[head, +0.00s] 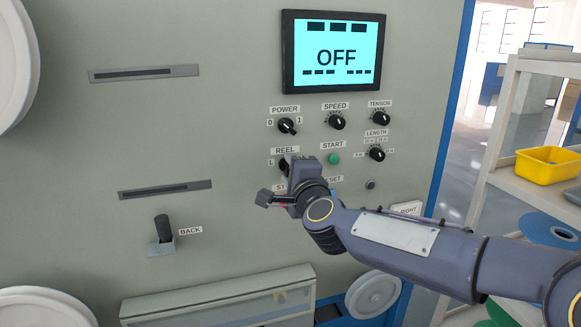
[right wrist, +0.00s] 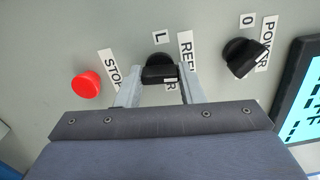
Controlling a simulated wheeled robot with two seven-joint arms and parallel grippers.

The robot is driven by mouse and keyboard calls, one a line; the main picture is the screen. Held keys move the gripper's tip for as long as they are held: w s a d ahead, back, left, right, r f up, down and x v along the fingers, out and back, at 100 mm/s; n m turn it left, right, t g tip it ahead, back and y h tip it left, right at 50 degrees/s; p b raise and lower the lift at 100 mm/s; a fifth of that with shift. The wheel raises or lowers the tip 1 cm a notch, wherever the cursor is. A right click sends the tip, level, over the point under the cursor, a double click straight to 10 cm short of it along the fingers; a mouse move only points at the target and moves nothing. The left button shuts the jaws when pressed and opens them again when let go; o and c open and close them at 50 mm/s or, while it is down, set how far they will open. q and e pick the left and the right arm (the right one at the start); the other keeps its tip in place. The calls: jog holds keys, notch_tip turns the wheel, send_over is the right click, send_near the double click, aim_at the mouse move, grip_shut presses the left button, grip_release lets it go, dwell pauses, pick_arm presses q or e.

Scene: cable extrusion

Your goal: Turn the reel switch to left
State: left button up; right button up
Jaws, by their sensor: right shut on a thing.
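The reel switch (right wrist: 160,68) is a black knob under the REEL label, with an L mark on one side and an R mark on the other. In the right wrist view my right gripper (right wrist: 163,78) has one finger on each side of this knob and is shut on it. In the head view my right gripper (head: 287,180) reaches the panel at the REEL label (head: 285,150) and hides most of the knob. The knob's exact pointing direction is hard to tell.
The power knob (head: 287,126) sits just above the reel switch, and the green start button (head: 334,159) is to its right. The red stop button (right wrist: 87,85) is close to my right fingers. The screen (head: 335,53) reads OFF. A shelf with a yellow bin (head: 546,168) stands at right.

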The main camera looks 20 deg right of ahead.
jog(key=shift+f+n+p, duration=0.1)
jog(key=shift+n+p, duration=1.7)
jog(key=shift+n, duration=3.3)
jog(key=o, duration=1)
jog(key=s, duration=0.8)
jog(key=shift+d+b, duration=0.15)
jog(key=shift+b, duration=0.25)
